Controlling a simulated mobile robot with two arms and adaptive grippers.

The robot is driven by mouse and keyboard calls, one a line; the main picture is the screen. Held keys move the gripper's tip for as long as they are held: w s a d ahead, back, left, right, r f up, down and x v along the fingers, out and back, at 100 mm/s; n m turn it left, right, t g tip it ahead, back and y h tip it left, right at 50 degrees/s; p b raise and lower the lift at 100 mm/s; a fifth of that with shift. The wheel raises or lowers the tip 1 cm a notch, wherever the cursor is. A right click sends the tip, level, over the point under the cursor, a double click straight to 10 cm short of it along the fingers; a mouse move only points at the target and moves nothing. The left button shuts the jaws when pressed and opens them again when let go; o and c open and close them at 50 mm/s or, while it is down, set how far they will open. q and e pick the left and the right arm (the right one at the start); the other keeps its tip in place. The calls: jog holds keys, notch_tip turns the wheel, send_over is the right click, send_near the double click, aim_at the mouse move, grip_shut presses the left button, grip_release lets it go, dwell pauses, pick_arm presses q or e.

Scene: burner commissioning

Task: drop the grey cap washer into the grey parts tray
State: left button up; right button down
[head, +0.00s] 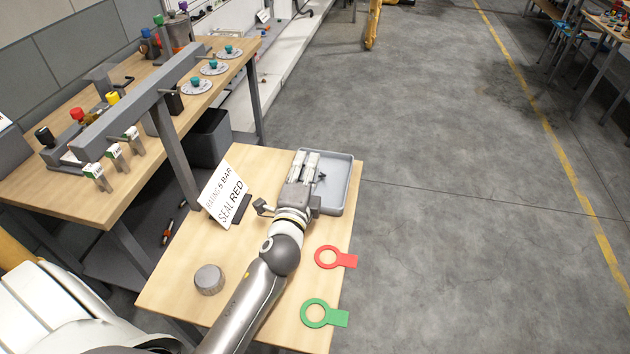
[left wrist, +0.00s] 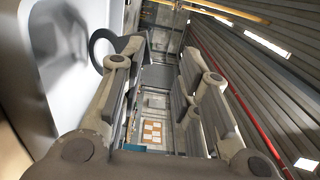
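The grey parts tray (head: 337,190) lies at the far right corner of the near wooden table. My left gripper (head: 308,158) is over its left part, fingers pointing away from me. In the left wrist view the two fingers (left wrist: 160,62) stand apart with a clear gap between them. The dark ring of the grey cap washer (left wrist: 92,45) shows beside the left finger, partly hidden by it; I cannot tell whether it touches the finger or the tray. In the head view a small dark piece shows right of the fingers, too small to make out. My right gripper is out of view.
A red washer (head: 326,258) and a green washer (head: 314,314) lie near the table's right edge. A round grey cap (head: 209,279) stands at the left front. A burner bench is behind.

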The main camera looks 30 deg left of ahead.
pick_arm(q)
jog(key=v, duration=0.7)
jog(key=shift+s+r, duration=0.1)
jog(key=shift+s, duration=0.05)
